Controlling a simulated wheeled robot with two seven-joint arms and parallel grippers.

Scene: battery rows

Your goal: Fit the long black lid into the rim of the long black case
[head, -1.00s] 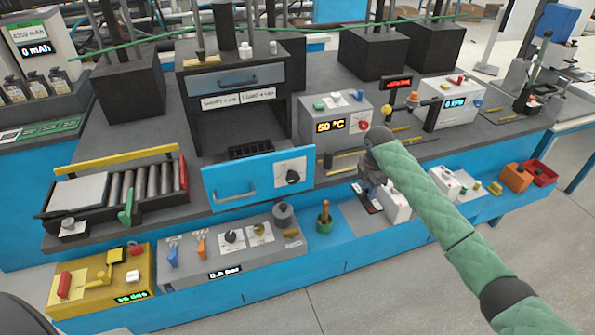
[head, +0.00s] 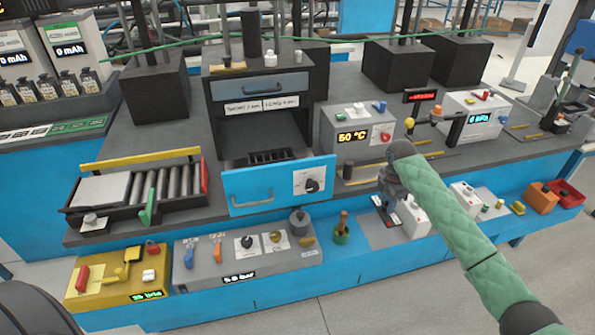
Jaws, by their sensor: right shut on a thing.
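My right gripper (head: 387,192) points down over the front of the bench, right of the open blue drawer front. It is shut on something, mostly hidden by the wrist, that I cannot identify. A small dark thing with pale markings (head: 384,212) shows just under it; I cannot tell whether it is held or touching. A black slotted piece (head: 270,157) sits in the open chamber behind the blue drawer front. I cannot tell whether it is the long black case. I cannot make out the long black lid with certainty. My left gripper is not in view.
The blue drawer front (head: 279,186) juts out left of my right gripper. A grey box reading 50 °C (head: 355,137) stands behind the gripper. White boxes (head: 412,216) stand close to its right. A roller tray (head: 140,195) and a yellow box (head: 118,277) are at the left.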

